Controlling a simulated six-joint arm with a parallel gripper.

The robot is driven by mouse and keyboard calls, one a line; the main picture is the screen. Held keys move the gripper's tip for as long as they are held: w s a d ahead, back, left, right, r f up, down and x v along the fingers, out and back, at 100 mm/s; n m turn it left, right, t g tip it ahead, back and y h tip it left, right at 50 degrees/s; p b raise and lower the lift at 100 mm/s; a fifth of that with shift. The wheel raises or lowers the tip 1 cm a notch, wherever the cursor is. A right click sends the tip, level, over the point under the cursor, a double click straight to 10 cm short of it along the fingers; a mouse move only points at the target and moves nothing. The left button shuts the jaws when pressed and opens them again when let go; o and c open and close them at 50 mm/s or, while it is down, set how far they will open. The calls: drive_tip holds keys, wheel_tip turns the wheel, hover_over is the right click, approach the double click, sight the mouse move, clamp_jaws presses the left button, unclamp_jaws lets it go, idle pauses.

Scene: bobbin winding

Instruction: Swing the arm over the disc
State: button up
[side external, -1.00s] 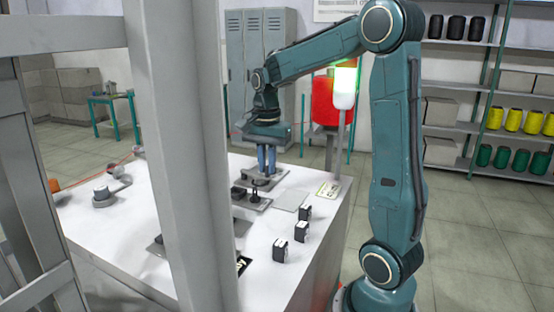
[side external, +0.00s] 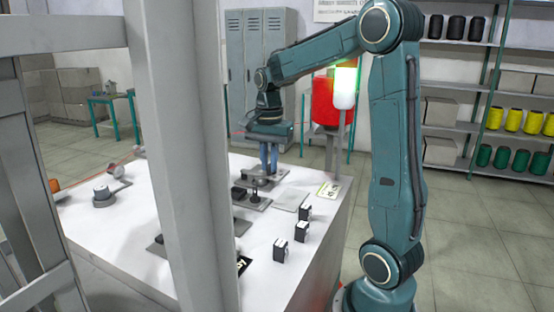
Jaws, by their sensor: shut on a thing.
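My gripper (side external: 269,172) points straight down over the far right of the white bench, at a grey plate (side external: 281,176). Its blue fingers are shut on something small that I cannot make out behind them. A dark fitting (side external: 257,184) stands at the plate, just left of the fingers. A second grey plate with black parts (side external: 252,202) lies in front of it. The swing arm and the disc are too small to tell apart here. A round grey piece on a base (side external: 103,194) sits at the far left of the bench.
A grey post (side external: 180,150) hides the bench's middle. Several black-and-white blocks (side external: 280,249) stand near the bench's right edge. A flat grey pad (side external: 291,200) and a label card (side external: 328,190) lie behind them. A lit signal lamp (side external: 344,86) stands beyond.

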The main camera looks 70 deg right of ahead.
drive_tip(key=o, duration=0.6)
drive_tip(key=shift+r, duration=3.5)
drive_tip(key=shift+s+a, duration=0.1)
drive_tip(key=shift+a, duration=0.2)
drive_tip(key=s+a+f+n+t, duration=0.2)
drive_tip(key=s+a+n, duration=0.4)
drive_tip(key=a+n, duration=0.3)
drive_tip(key=s+a+f+n+t, duration=0.2)
drive_tip(key=s+a+n, duration=0.4)
drive_tip(key=a+n, duration=0.3)
drive_tip(key=shift+s+a+t, duration=0.2)
drive_tip(key=shift+a+t, duration=0.15)
drive_tip(key=shift+t, duration=0.45)
